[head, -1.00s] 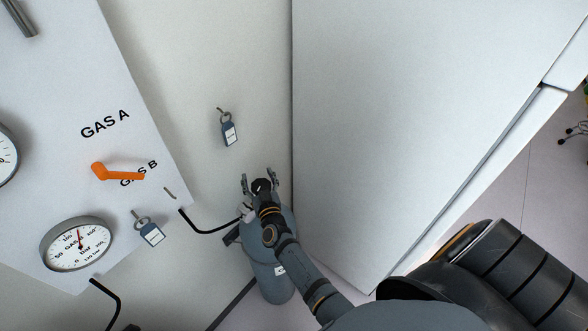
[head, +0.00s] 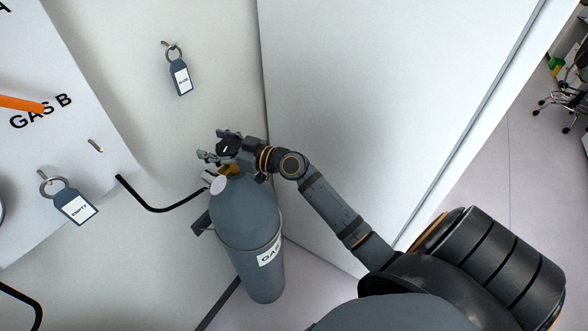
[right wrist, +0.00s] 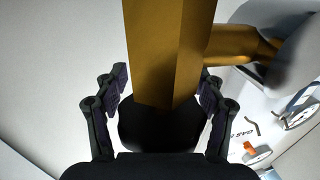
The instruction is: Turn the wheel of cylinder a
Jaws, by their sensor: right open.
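A grey gas cylinder (head: 248,215) stands upright in the corner by the wall. Its label starts with "GA", but I cannot read the letter after it. A brass valve (head: 231,169) sits on top; its brass body (right wrist: 168,50) fills the middle of the right wrist view. The black wheel (head: 229,147) is on the valve and shows below the brass in the right wrist view (right wrist: 160,132). My right gripper (head: 216,146) reaches in from the right and is open, one finger on each side of the wheel. I cannot tell whether they touch. My left gripper is out of view.
A black hose (head: 155,207) runs from the wall panel towards the valve. A tall white cabinet side (head: 360,90) stands close right of the cylinder. The panel (head: 60,150) carries "GAS B", an orange handle (head: 22,104) and an "EMPTY" tag (head: 74,205). Another tag (head: 179,76) hangs above.

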